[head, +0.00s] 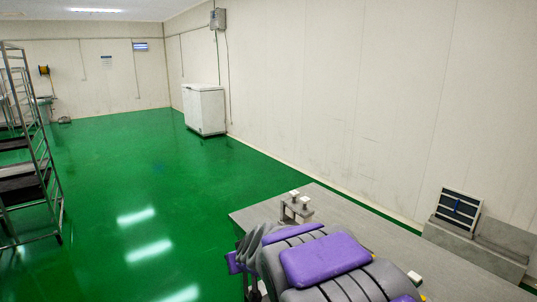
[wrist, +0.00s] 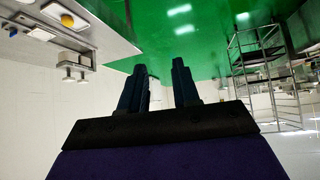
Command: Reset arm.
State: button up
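My gripper (wrist: 160,74) shows in the wrist view with two dark fingers standing apart and a clear gap between them. It is open, and nothing is held between the fingers. My arm, purple and grey, fills the bottom middle of the head view, in front of a grey metal machine top (head: 257,216). I cannot make out the fingertips in the head view.
A small fixture with white knobs (head: 297,205) stands on the machine top. A control panel (head: 458,208) is at the right by the wall. A metal rack (head: 40,165) stands at the left, a white chest (head: 204,109) at the back. The green floor (head: 130,165) between is clear.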

jog(key=s+d+m+g+h, duration=0.1)
jog(key=s+d+g, duration=0.2)
jog(key=s+d, duration=0.4)
jog(key=s+d+f+m+g+h, duration=0.1)
jog(key=s+d, duration=0.6)
jog(key=s, duration=1.4)
jog(key=s+d+m+g+h, duration=0.1)
jog(key=s+d+m+g, duration=0.2)
jog(key=s, duration=1.1)
jog(key=d+g, duration=0.2)
jog(key=d, duration=0.2)
jog(key=shift+d+f+g+h, duration=0.35)
jog(key=shift+f+g+h, duration=0.05)
